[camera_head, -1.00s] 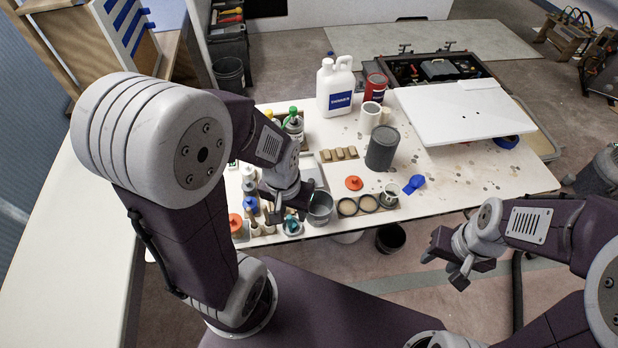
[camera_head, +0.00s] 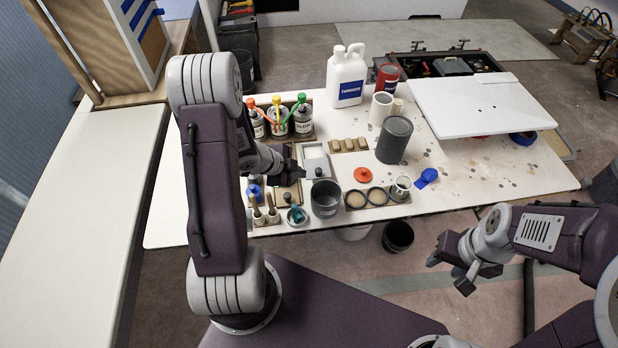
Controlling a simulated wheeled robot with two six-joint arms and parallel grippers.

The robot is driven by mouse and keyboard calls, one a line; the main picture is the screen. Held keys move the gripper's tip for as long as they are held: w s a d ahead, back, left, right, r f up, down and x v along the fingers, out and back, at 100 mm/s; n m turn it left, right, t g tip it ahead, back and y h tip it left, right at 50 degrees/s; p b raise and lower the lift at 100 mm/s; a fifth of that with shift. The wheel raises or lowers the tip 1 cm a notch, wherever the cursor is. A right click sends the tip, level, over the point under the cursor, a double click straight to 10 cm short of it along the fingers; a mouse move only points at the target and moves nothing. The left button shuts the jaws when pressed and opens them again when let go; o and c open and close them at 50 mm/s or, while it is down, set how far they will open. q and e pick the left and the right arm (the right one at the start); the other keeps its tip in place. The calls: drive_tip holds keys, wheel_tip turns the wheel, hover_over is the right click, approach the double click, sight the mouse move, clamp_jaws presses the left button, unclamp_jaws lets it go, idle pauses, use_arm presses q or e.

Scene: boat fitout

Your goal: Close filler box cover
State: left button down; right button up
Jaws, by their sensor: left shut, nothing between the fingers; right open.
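A pale, light-grey box (camera_head: 315,151), which I take to be the filler box, sits on the table in the camera_head view, behind the grey pot. A small dark knob-like part shows at its front. I cannot tell how far its cover is closed. My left gripper (camera_head: 296,168) is shut and empty, at the left side of the box. I cannot tell whether it touches the box. My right gripper (camera_head: 457,262) is open and empty, in front of the table at the right, far from the box.
A grey pot (camera_head: 326,199) stands just in front of the box. Bottles with coloured tops (camera_head: 302,122) stand behind it, and a wooden holder (camera_head: 349,145) lies to its right. A white thinner jug (camera_head: 347,77), a grey can (camera_head: 394,141) and a white panel (camera_head: 480,105) are farther right.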

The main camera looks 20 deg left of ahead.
sight(314, 177)
use_arm(q)
drive_tip(key=b+x, duration=0.1)
drive_tip(key=x, duration=0.8)
drive_tip(key=shift+w+d+f, duration=0.1)
drive_tip(key=shift+w+f, duration=0.1)
drive_tip(key=shift+f, duration=0.05)
